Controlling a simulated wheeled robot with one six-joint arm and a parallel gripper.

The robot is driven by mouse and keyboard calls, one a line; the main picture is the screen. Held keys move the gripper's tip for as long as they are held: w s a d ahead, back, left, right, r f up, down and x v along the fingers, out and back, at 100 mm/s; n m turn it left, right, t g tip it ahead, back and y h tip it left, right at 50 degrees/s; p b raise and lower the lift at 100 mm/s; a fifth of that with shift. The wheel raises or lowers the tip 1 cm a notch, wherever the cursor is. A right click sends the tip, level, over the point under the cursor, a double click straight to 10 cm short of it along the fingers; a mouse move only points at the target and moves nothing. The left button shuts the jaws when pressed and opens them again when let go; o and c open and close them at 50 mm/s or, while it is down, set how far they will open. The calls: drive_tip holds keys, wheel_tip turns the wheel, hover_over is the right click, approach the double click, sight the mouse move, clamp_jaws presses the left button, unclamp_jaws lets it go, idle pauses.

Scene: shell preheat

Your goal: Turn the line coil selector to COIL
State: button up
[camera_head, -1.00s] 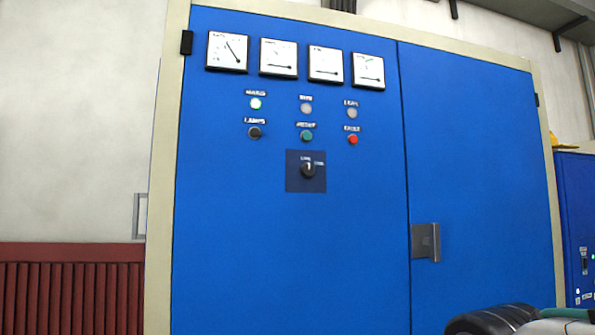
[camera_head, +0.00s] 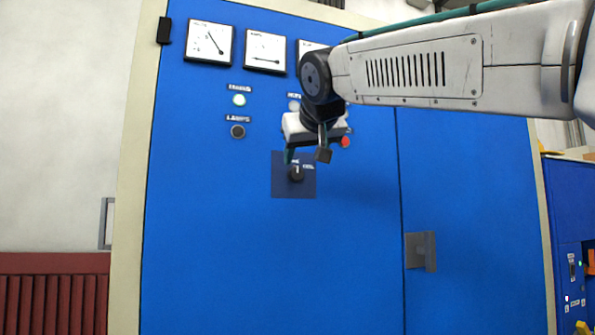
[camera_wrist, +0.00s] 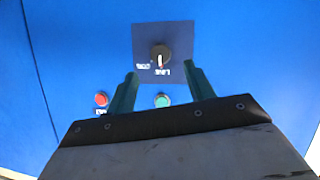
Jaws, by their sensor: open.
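The selector is a round black knob (camera_head: 297,174) on a dark blue square plate (camera_head: 279,188) on the blue cabinet. It also shows in the wrist view (camera_wrist: 160,54), upside down, with labels LINE and COIL. Its white pointer line aims at LINE. My gripper (camera_head: 306,157) is open and empty in front of the cabinet, just above the knob in the head view. In the wrist view its two green fingers (camera_wrist: 160,76) stand apart, with the knob beyond and between their tips. No touch shows.
A green button (camera_wrist: 162,100) and a red button (camera_wrist: 101,99) lie near the selector. Lamps and gauges (camera_head: 265,51) are above, partly hidden by my arm. A door handle (camera_head: 421,251) sticks out at lower right. The cabinet front below the selector is clear.

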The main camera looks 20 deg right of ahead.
sight(297, 173)
drive_tip(key=x, duration=0.7)
drive_tip(key=shift+w+r, duration=0.1)
drive_tip(key=shift+w, duration=0.25)
drive_tip(key=c, duration=1)
